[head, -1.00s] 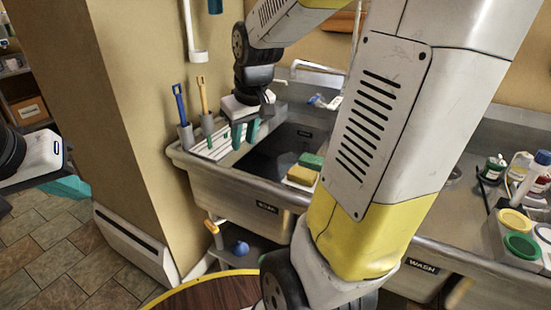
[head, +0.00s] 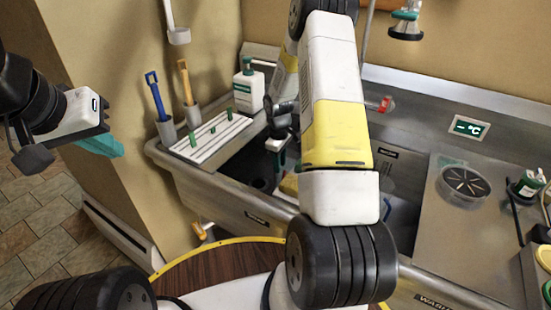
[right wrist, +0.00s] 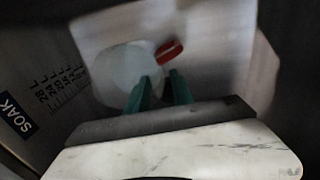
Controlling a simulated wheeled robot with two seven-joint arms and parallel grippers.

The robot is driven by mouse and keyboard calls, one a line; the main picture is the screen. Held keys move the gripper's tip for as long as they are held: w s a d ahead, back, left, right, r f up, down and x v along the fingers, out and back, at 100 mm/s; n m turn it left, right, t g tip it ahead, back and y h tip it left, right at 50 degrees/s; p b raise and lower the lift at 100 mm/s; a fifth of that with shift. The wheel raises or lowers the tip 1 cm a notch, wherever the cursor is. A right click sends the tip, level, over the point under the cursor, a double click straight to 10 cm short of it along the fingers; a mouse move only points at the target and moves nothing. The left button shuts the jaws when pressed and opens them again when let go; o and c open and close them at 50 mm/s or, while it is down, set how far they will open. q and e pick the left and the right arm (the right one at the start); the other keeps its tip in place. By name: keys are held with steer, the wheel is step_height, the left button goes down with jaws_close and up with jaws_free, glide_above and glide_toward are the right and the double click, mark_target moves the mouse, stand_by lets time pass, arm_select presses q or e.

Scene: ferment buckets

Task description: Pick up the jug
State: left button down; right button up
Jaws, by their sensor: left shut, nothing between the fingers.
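A round, pale, whitish thing (right wrist: 125,72), which looks like the jug, lies at the bottom of a basin in the right wrist view. A red part (right wrist: 169,50) shows beside it; I cannot tell whether they are joined. I cannot make out the jug in the head view. My right gripper (head: 280,158) points down into the left sink basin. Its green fingers (right wrist: 161,90) stand apart in the right wrist view, over the near edge of the pale thing, with nothing clearly between them. My left gripper (head: 100,146) is shut and empty at the far left, away from the sink.
The basin wall bears a SOAK label (right wrist: 15,115) and a scale. A round strainer (head: 464,186) sits on the right counter. A round wooden tabletop (head: 215,268) is in front.

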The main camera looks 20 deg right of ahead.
mark_target(281, 175)
steer(key=f, duration=0.4)
steer(key=shift+s+d+f, duration=0.3)
steer(key=shift+f, duration=0.6)
jaws_close()
stand_by(0.6)
